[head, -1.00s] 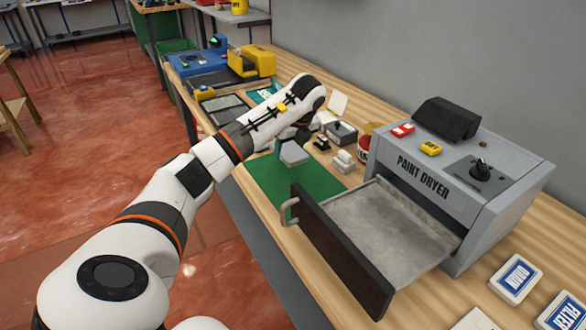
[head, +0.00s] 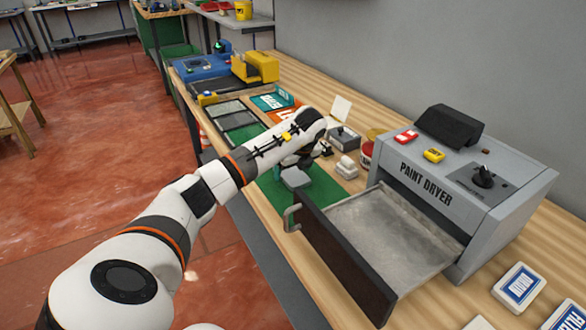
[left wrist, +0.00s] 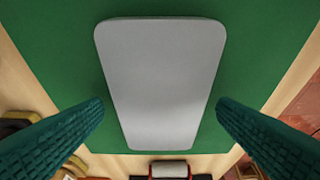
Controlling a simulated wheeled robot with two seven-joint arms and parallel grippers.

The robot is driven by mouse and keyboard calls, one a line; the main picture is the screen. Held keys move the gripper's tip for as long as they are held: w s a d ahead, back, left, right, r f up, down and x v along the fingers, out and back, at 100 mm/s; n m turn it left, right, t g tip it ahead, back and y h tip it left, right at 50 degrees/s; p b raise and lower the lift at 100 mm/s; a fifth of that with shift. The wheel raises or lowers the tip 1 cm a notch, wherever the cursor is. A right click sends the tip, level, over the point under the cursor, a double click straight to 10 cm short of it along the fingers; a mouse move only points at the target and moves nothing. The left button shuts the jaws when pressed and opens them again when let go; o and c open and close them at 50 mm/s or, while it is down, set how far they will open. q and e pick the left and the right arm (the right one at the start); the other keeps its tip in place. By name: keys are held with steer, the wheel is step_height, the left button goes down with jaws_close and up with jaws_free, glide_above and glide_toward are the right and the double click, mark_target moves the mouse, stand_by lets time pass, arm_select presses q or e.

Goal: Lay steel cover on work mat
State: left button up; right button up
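The steel cover (head: 296,178) is a light grey plate with rounded corners. It shows over the green work mat (head: 328,190) in the head view and appears parallel to it; I cannot tell for sure that it touches. In the left wrist view the cover (left wrist: 162,75) lies over the green mat (left wrist: 260,40), its far end close to the mat's edge. My left gripper (head: 300,160) is above the cover. Its two green ribbed fingers (left wrist: 160,110) are spread to either side, with visible gaps to the cover. My right gripper is not in view.
The grey paint dryer (head: 430,185) stands right of the mat, its drawer (head: 385,235) pulled out and empty, with a handle (head: 290,215) near the mat. Small white blocks (head: 346,167) and a grey box (head: 343,138) sit behind the mat. Labelled cards (head: 519,286) lie front right.

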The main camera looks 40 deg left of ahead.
arm_select(q)
steer(key=shift+r, duration=0.15)
steer(key=v, duration=1.1)
steer(key=shift+d+r, duration=0.3)
steer(key=shift+r, duration=0.05)
